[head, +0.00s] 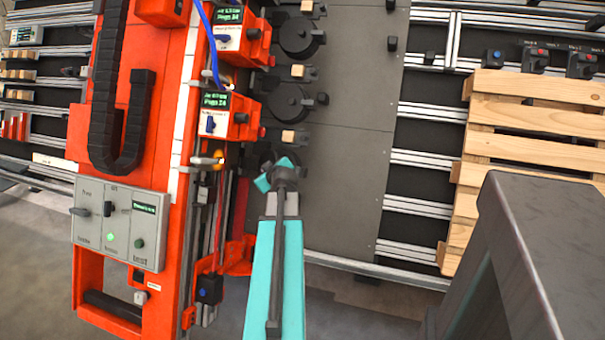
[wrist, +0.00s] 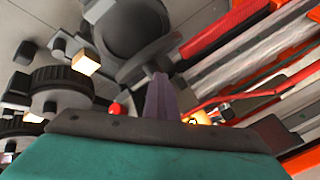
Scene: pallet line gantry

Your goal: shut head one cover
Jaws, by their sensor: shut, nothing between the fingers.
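My gripper (head: 272,178) is at the end of my teal arm, over the lower end of the dark plate beside the red gantry. In the wrist view its fingers (wrist: 160,97) are together, with nothing between them. They point toward a dark round part (wrist: 130,25). Two heads with green displays stand on the gantry, an upper one (head: 228,22) and a lower one (head: 217,108). I cannot tell which is head one or make out its cover. My arm and gripper hide part of the area below the lower head.
Round dark parts (head: 292,104) and small wooden blocks (head: 288,136) line the dark plate (head: 350,140). A glowing orange lamp (wrist: 197,118) and a red knob (wrist: 115,109) are close to the fingers. A grey control box (head: 120,222) is on the gantry. A wooden pallet (head: 535,120) lies right.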

